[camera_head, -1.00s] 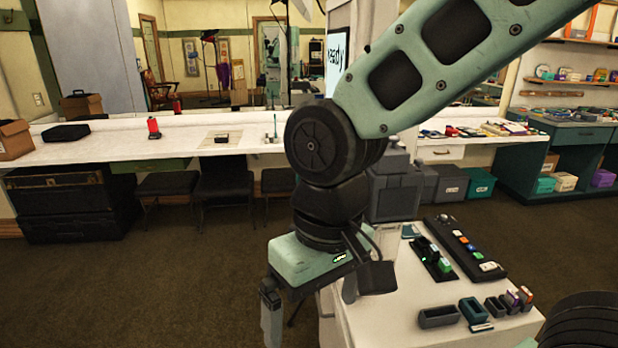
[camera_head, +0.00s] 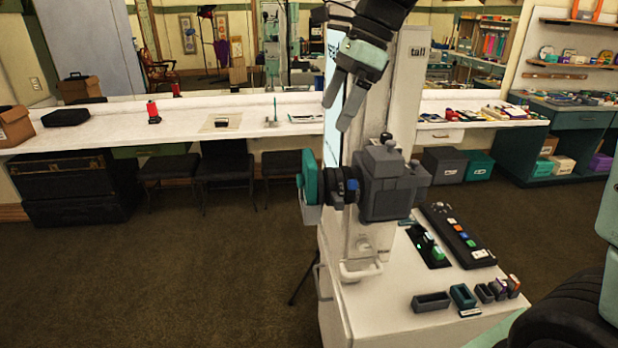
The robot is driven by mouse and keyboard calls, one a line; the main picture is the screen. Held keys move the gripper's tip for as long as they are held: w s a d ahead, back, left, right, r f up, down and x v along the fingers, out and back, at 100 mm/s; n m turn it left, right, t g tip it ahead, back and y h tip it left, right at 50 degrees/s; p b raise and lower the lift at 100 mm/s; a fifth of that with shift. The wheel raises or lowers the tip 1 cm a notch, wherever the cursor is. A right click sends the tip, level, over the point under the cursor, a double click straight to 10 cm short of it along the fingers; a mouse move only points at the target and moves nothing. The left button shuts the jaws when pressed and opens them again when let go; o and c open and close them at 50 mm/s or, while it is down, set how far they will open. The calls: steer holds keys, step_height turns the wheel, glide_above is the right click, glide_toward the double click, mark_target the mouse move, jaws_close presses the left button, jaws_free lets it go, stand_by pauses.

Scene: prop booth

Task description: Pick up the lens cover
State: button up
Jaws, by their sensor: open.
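A grey camera (camera_head: 394,185) stands above the white cart, with its lens barrel (camera_head: 343,186) pointing left. A teal piece (camera_head: 309,178), which looks like the lens cover, is at the front end of the barrel; I cannot tell how it is fastened. My gripper (camera_head: 336,116) is open, its two fingers pointing down, in the picture above the lens and the teal piece. Nothing shows between the fingers, and the gripper looks apart from the camera.
The white cart top (camera_head: 385,310) carries a black button panel (camera_head: 458,236), a charger-like dock (camera_head: 428,246) and several small open boxes (camera_head: 431,302) near its front. A tall white panel (camera_head: 408,90) stands behind the camera. A long white counter (camera_head: 90,138) runs along the back. The floor at left is clear.

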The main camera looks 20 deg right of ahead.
mark_target(311, 168)
steer(key=p+x, duration=0.1)
steer(key=x, duration=0.7)
steer(key=shift+p+x, duration=1.25)
steer(key=shift+x, duration=1.35)
steer(key=shift+s+d, duration=0.1)
steer(key=c, duration=0.9)
